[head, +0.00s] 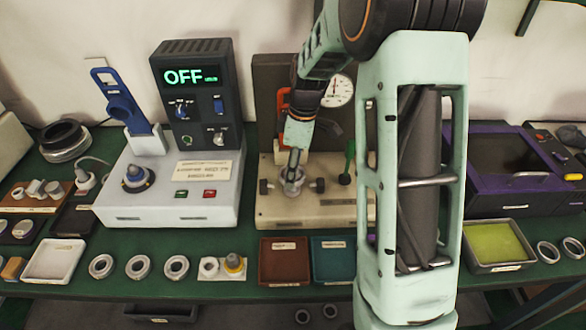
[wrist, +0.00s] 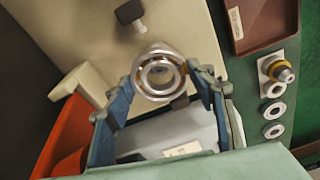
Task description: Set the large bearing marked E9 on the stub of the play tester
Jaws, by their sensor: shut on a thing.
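My gripper (head: 292,178) is over the play tester (head: 268,208), a beige base with a dial gauge (head: 337,91) behind. It is shut on a shiny metal bearing (head: 291,188). In the wrist view the bearing (wrist: 160,76) sits between the blue fingertips, its ring face toward the camera. No E9 mark can be read on it. The stub is hidden by the bearing and gripper, so I cannot tell whether the bearing is around it or above it. Dark side knobs of the tester (head: 320,185) flank the bearing.
A white heater unit (head: 130,205) with an OFF display stands left of the tester. Several bearing rings (head: 138,267) lie along the front edge. A brown tray (head: 285,278) and a teal tray (head: 334,274) sit before the tester. A red-orange part (wrist: 62,140) lies close beside my gripper.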

